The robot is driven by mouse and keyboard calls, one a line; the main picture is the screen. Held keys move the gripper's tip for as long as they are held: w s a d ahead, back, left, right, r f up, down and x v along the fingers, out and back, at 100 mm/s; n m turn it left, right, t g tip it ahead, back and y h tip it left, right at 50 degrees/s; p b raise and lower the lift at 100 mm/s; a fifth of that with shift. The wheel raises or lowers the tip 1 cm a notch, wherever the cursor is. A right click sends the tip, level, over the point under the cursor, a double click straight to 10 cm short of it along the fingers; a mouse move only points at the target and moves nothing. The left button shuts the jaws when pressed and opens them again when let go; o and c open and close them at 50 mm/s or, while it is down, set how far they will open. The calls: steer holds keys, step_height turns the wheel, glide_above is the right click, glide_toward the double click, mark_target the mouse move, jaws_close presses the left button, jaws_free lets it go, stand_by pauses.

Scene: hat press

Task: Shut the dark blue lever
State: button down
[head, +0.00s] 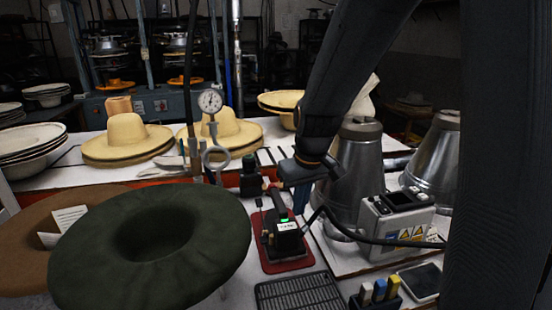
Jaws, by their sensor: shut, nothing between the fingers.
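A small black device (283,238) with a lit green display and a white label stands on a red base (290,266) in the middle of the table. A dark blue lever (278,206) stands up at its back, partly hard to make out against the dark parts. My gripper (301,196) hangs down from my dark arm just right of the lever and above the device. Its fingers are shut and empty. I cannot tell whether they touch the lever.
A green hat (75,262) fills the left front. A dark grate (300,292) lies in front of the device. Metal cones (362,170) and a grey control box (395,218) with a black cable stand to the right. A gauge (210,101) stands behind.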

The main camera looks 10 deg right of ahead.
steer(key=w+r+n+y, duration=0.1)
steer(key=w+r+n, duration=0.25)
steer(key=w, duration=1.05)
steer(key=w+r+n+y, duration=0.25)
steer(key=w+n, duration=0.25)
steer(key=w, duration=1)
step_height(320, 180, down, 9)
steer(key=d+p, duration=0.1)
steer(key=p, duration=0.3)
steer(key=shift+s+d+h, duration=0.2)
steer(key=shift+s+h, duration=0.05)
steer(key=shift+h, duration=0.2)
